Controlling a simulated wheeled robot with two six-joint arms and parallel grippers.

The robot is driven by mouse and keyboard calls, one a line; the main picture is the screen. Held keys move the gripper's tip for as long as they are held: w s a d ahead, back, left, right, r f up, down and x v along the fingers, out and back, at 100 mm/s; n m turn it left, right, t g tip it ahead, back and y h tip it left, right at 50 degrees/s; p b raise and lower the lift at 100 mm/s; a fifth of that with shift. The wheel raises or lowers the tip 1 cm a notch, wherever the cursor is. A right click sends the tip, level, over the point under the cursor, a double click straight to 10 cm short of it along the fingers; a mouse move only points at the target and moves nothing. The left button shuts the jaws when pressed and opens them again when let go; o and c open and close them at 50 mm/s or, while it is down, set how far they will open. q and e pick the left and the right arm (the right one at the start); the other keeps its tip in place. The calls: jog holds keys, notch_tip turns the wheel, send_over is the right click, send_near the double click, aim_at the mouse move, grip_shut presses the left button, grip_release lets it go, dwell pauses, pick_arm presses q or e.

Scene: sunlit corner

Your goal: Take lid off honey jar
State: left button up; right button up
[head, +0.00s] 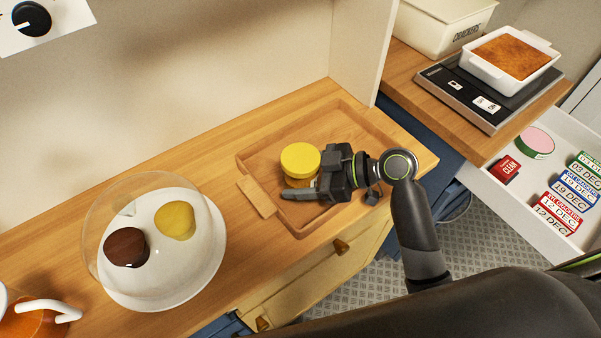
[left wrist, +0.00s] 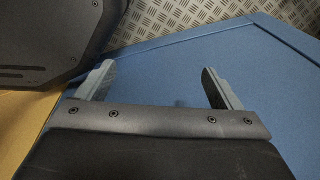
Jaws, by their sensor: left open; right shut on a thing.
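The honey jar (head: 297,183) stands upright in the wooden tray (head: 250,160), with its round yellow lid (head: 300,159) on top. My right gripper (head: 305,188) reaches in from the right and is shut on the jar below the lid. One finger shows along the near side of the jar; the other is hidden behind it. My left gripper (left wrist: 162,86) is open and empty in the left wrist view, over a blue panel (left wrist: 240,60). It is not seen in the head view.
A glass dome (head: 150,215) over a white plate (head: 205,265) with pastries stands left of the tray. A scale (head: 440,80) with a baking dish (head: 480,78) is at the back right. An open drawer (head: 500,205) holds labels and tins.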

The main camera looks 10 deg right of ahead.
jog(key=shift+f, duration=0.15)
jog(key=o, duration=1.9)
jog(key=shift+r, duration=0.3)
jog(key=shift+s+d, duration=0.1)
jog(key=shift+d, duration=0.25)
jog(key=b+v, duration=0.1)
jog(key=v, duration=0.8)
jog(key=shift+v, duration=1.15)
